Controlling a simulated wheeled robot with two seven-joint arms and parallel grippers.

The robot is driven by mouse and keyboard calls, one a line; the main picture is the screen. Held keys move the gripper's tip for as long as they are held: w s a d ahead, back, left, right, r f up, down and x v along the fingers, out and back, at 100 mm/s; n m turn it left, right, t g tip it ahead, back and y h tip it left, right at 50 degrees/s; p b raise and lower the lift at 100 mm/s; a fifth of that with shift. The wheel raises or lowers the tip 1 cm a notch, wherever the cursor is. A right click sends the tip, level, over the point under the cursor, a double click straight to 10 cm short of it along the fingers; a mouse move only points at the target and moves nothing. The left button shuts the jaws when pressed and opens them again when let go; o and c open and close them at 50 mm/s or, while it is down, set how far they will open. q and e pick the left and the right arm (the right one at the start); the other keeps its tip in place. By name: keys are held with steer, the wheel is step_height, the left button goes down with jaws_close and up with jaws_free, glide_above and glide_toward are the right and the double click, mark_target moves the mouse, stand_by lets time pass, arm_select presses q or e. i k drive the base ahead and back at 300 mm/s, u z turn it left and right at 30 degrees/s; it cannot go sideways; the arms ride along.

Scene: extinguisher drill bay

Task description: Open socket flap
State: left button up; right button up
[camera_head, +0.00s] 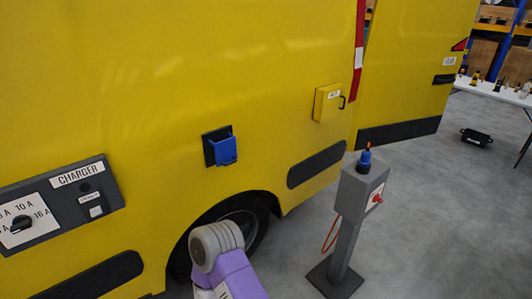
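A socket with a black square backplate (208,140) is mounted on the side of the yellow van, near the middle of the view. Its blue flap (226,151) stands out from the plate and covers its lower right part. No socket opening shows, and at this size I cannot tell whether the flap is fully closed or slightly ajar. A purple and grey part of my arm rises from the bottom edge below the socket, well apart from it. Neither of my grippers shows in the view.
A grey post (347,240) holds a blue plug-like piece (365,160), a red knob and a red cable. A yellow box (327,103) with a dark handle and a grey charger panel (66,202) are on the van (180,60).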

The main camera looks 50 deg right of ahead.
mark_target(225, 153)
steer(key=z, duration=1.55)
